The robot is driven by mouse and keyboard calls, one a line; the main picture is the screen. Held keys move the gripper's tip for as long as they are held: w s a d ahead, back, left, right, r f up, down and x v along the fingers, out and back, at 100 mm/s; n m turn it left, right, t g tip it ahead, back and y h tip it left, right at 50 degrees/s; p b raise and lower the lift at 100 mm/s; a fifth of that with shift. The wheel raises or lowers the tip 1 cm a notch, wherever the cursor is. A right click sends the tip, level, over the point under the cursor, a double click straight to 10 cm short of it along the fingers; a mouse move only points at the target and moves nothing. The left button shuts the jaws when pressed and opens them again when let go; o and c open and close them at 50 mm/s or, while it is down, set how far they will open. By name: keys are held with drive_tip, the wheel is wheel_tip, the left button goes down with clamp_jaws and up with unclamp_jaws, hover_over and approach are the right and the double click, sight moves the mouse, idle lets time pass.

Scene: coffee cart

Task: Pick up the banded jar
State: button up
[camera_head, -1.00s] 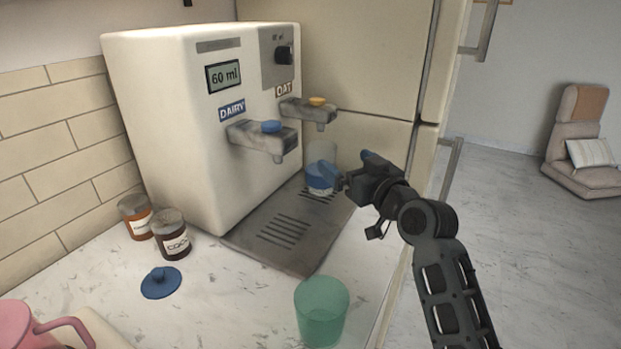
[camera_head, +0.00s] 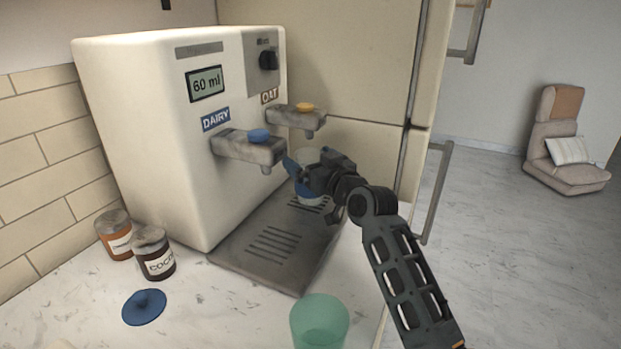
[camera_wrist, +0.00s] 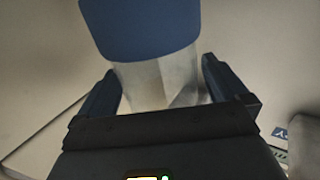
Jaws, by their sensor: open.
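The banded jar (camera_head: 306,190) is pale and translucent with a wide blue band. It stands on the drip tray (camera_head: 262,262) near the OAT spout (camera_head: 297,119), partly hidden by my gripper (camera_head: 296,172). In the wrist view the blue band (camera_wrist: 142,28) fills the top, and the clear lower part of the jar is between my two open fingers (camera_wrist: 160,78). There seems to be a gap on each side. I cannot tell whether either finger touches the jar.
The dispenser (camera_head: 150,140) stands behind and left, with the DAIRY spout (camera_head: 248,147) close to my gripper. A green cup (camera_head: 319,325) is at the front. Two labelled jars (camera_head: 152,255) and a blue lid (camera_head: 144,307) lie left. A tall cabinet (camera_head: 350,80) is behind.

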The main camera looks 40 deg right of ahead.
drive_tip(key=shift+c, duration=0.3)
drive_tip(key=c, duration=1.6)
drive_tip(key=shift+c, duration=0.9)
drive_tip(key=shift+r, duration=0.1)
